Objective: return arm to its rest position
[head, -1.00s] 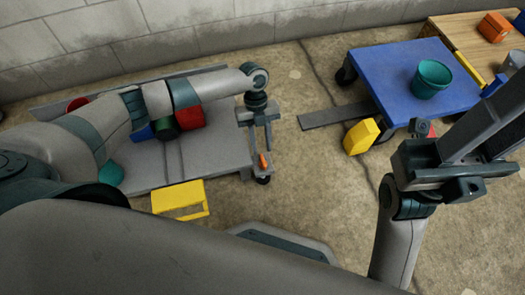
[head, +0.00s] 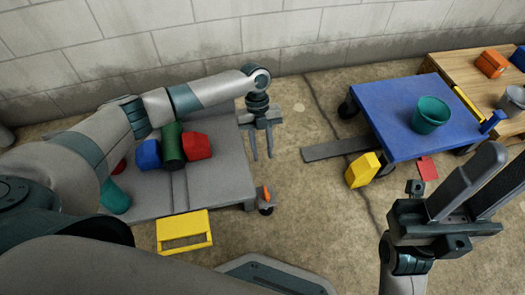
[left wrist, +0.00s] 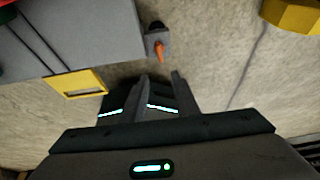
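My left gripper (head: 262,155) hangs fingers down over bare floor, just right of the grey cart's far corner. Its two fingers are apart with nothing between them. In the left wrist view the left gripper (left wrist: 161,76) also shows empty, with floor beyond it. My left arm reaches across above the grey cart (head: 220,170). My right gripper (head: 504,160) is at the right edge, in front of the blue cart. Its fingers are apart and look empty; part of one is cut off by the frame.
The grey cart carries blue (head: 149,154), green (head: 172,146) and red (head: 197,145) pieces. A yellow handle (head: 183,231) is at its near edge. A teal pot (head: 430,115) stands on the blue cart (head: 385,90). A yellow block (head: 362,170) lies on the floor between the carts.

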